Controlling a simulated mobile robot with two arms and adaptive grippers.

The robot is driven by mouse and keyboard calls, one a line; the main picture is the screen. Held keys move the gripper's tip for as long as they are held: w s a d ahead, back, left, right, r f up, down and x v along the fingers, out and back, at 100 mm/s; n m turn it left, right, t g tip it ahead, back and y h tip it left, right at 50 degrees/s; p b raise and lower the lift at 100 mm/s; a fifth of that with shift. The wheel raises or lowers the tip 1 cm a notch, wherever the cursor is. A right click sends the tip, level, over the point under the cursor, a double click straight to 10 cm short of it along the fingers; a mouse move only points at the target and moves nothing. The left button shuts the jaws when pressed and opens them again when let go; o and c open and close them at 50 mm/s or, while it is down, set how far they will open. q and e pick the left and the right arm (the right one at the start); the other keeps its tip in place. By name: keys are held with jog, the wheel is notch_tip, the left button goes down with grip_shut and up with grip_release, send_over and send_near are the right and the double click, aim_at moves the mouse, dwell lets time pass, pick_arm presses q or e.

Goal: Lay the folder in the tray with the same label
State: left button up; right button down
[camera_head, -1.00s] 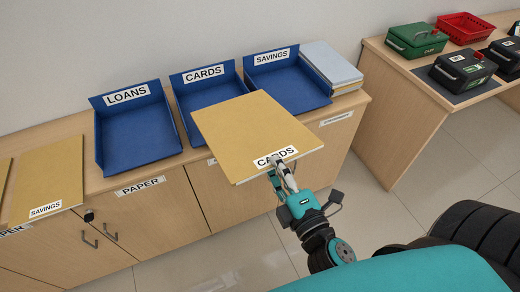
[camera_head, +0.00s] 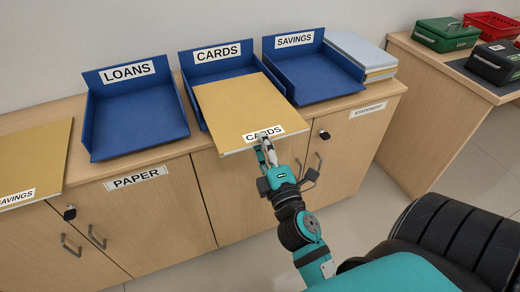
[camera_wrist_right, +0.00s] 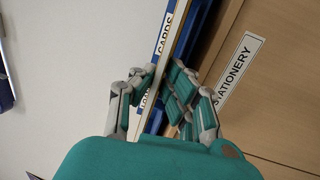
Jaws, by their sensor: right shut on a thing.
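A tan folder labelled CARDS (camera_head: 238,108) is held level by its front edge in my right gripper (camera_head: 266,143). The folder is in front of and partly over the blue CARDS tray (camera_head: 218,68), hiding much of its floor. I cannot tell if it touches the tray. In the right wrist view the folder shows edge-on (camera_wrist_right: 178,45) between the fingers of my right gripper (camera_wrist_right: 165,88). The blue LOANS tray (camera_head: 135,115) is to the left, the blue SAVINGS tray (camera_head: 312,75) to the right; both look empty. My left gripper is out of view.
A tan SAVINGS folder (camera_head: 32,160) lies on the wooden cabinet top (camera_head: 82,180) at the left. A stack of grey folders (camera_head: 360,52) stands right of the trays. A side table (camera_head: 425,55) holds a green box (camera_head: 445,35), a black box (camera_head: 494,62) and a red basket (camera_head: 492,25).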

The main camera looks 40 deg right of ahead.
aim_at(253, 131)
jog(key=w, duration=0.2)
jog(key=w+d+f, duration=0.1)
jog(key=w, duration=0.4)
jog(key=shift+d+f, duration=0.35)
jog(key=shift+w+d+f, duration=0.1)
jog(key=shift+w+d, duration=0.05)
jog(key=shift+w, duration=0.4)
jog(key=shift+w+d, duration=0.15)
jog(key=shift+w, duration=0.4)
jog(key=shift+f, duration=0.2)
jog(key=shift+s, duration=0.1)
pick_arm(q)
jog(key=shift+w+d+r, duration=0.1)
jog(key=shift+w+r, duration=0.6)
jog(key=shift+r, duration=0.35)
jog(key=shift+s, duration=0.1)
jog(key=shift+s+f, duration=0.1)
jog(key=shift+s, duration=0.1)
